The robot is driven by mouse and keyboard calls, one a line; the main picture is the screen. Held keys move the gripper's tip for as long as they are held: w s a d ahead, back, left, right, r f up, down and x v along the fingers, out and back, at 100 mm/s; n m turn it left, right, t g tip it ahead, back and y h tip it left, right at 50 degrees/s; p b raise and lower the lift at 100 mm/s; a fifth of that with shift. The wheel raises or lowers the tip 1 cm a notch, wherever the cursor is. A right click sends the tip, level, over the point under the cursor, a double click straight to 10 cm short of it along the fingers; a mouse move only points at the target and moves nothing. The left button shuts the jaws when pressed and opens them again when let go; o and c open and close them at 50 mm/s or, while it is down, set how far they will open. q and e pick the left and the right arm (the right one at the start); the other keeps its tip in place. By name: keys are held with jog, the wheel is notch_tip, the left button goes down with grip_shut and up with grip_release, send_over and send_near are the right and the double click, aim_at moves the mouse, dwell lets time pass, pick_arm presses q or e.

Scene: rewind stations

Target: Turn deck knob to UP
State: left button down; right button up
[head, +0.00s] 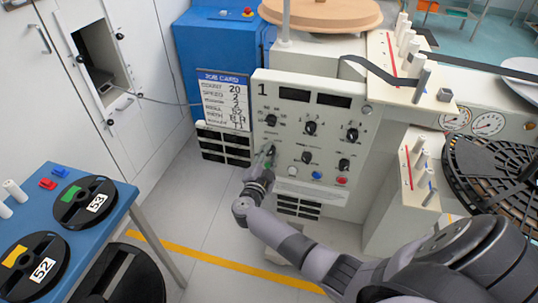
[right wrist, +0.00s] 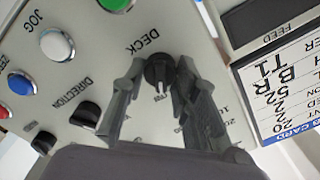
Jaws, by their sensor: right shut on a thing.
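The control panel (head: 308,135) marked 1 stands in the middle of the head view, with several black knobs in rows. The black deck knob (right wrist: 158,72) sits beside the DECK label (right wrist: 141,40) in the right wrist view. My right gripper (right wrist: 158,85) has its two fingers on either side of this knob and is shut on it. In the head view my right gripper (head: 265,162) reaches the lower left of the panel and partly hides the knob. The small position labels around the knob are too blurred to read. My left gripper is not in view.
The job card (head: 224,100) hangs left of the panel. A white JOG button (right wrist: 57,45), a blue button (right wrist: 20,85) and the direction knob (right wrist: 85,115) are near the fingers. A blue table (head: 128,195) with reels stands at the left.

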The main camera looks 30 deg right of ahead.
grip_shut()
jog(key=n+p, duration=0.2)
jog(key=shift+r+p, duration=0.15)
jog(key=shift+p, duration=0.2)
jog(key=n+p, duration=0.2)
jog(key=shift+a+n, duration=0.1)
jog(key=shift+n, duration=0.2)
jog(key=n+p, duration=0.2)
jog(key=n, duration=0.1)
jog(key=shift+n+p, duration=0.3)
jog(key=shift+p, duration=0.1)
jog(key=shift+n+p, duration=0.75)
jog(key=shift+n, duration=1.15)
jog(key=shift+f, duration=0.2)
